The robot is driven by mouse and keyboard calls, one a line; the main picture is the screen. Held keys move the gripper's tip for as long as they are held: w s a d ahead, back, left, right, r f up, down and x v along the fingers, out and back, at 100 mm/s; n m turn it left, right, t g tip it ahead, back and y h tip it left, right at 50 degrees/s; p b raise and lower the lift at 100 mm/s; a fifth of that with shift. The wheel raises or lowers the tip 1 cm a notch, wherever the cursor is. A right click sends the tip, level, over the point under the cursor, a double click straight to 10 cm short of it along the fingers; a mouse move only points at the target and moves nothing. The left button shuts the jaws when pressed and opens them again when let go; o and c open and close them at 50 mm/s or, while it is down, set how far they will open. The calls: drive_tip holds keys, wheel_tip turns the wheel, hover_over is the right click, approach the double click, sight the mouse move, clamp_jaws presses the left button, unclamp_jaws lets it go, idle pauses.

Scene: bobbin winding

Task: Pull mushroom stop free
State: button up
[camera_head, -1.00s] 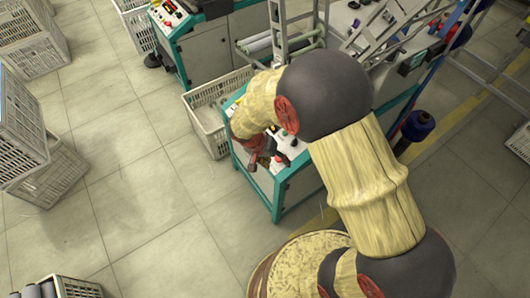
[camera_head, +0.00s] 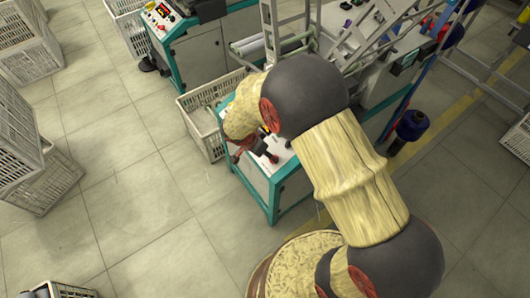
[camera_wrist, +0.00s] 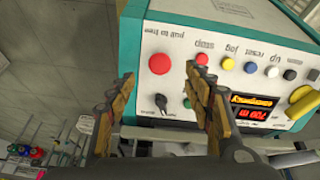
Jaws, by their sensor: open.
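The mushroom stop (camera_wrist: 159,64) is a large red round button on the white control panel (camera_wrist: 215,50) in the wrist view. Upside-down lettering reading "pull to free" is printed beside it. My gripper (camera_wrist: 163,72) is open and empty. Its two fingers point at the panel, with the red button showing between and just past the tips. I cannot tell how far the tips are from the panel face. In the head view my gripper (camera_head: 250,148) is over the teal-edged machine's panel, and my arm hides much of it.
Beside the stop are a row of small coloured buttons (camera_wrist: 228,64), a black key switch (camera_wrist: 161,103), a red digital display (camera_wrist: 250,108) and a yellow knob (camera_wrist: 302,103). A white crate (camera_head: 205,128) stands left of the machine. Open floor (camera_head: 140,200) lies left.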

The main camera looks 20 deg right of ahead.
drive_tip(key=x, duration=0.3)
drive_tip(key=shift+f+b, duration=0.15)
drive_tip(key=shift+b, duration=0.15)
drive_tip(key=b+x, duration=0.4)
drive_tip(key=shift+b, duration=0.35)
drive_tip(key=c, duration=0.3)
clamp_jaws()
